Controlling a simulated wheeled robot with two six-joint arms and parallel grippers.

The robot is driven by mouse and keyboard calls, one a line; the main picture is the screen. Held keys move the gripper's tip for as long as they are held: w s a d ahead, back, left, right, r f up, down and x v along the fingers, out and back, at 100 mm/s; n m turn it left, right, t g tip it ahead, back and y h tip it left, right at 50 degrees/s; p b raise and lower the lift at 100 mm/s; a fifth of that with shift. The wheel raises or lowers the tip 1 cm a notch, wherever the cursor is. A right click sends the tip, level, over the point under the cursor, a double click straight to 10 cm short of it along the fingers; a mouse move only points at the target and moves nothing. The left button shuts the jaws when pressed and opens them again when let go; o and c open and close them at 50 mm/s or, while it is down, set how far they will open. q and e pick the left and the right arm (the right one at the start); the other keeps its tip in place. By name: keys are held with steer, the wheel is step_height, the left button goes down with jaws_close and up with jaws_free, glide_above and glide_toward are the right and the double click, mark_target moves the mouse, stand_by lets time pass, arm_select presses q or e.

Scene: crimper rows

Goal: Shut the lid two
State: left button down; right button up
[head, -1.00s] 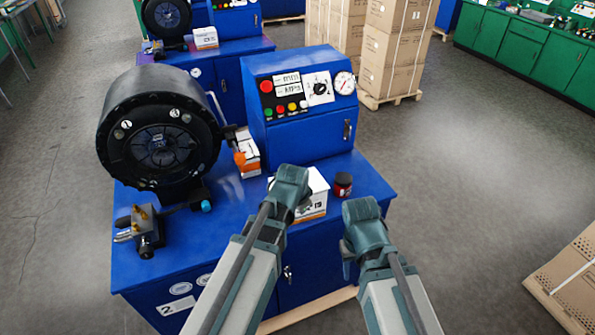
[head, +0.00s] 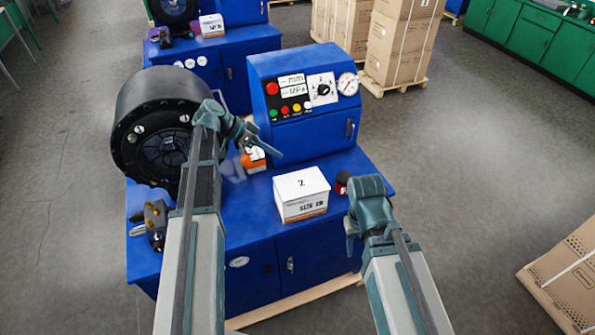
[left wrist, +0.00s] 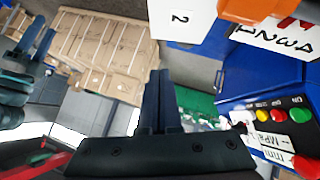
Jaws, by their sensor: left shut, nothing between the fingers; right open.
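The white box marked 2 (head: 302,187) stands on the blue bench top, right of the black crimper. Its lid lies flat across the top and looks shut; the numeral 2 faces up. The lid also shows at the top of the left wrist view (left wrist: 180,18). My left gripper (head: 272,152) is shut and empty, up and to the left of the box, in front of the control cabinet and apart from the lid. Its closed fingers also show in the left wrist view (left wrist: 158,100). My right gripper (head: 352,240) is open and empty, right of the box near the bench's front edge.
The black crimper head (head: 160,125) stands left, partly hidden by my left arm. The control cabinet (head: 305,100) is behind the box. Stacked cartons (head: 400,45) are farther back.

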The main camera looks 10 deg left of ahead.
arm_select(q)
steer(key=b, duration=0.7)
glide_above(304, 192)
steer(key=w+a, duration=0.2)
steer(key=w, duration=0.1)
step_height(304, 192, down, 8)
steer(key=shift+s+r, duration=0.15)
steer(key=shift+r, duration=0.05)
steer(key=shift+s+f+b, duration=0.4)
steer(key=shift+f+b, duration=0.45)
steer(key=shift+b, duration=0.15)
steer(key=shift+s+d+f+b, duration=0.2)
steer(key=shift+f+b, duration=0.35)
steer(key=shift+b, duration=0.05)
steer(key=shift+m+t+y, duration=0.6)
steer(key=shift+t+y, duration=0.2)
steer(key=shift+t, duration=0.1)
steer(key=f+b, duration=0.1)
steer(key=s+f+b, duration=0.1)
steer(key=f, duration=0.1)
steer(key=s+d+f+b, duration=0.1)
steer(key=shift+d+f, duration=0.1)
steer(key=shift+f, duration=0.05)
steer(key=shift+w+f+b, duration=0.15)
steer(key=shift+f+b, duration=0.2)
steer(key=shift+b, duration=0.15)
steer(key=shift+r, duration=0.2)
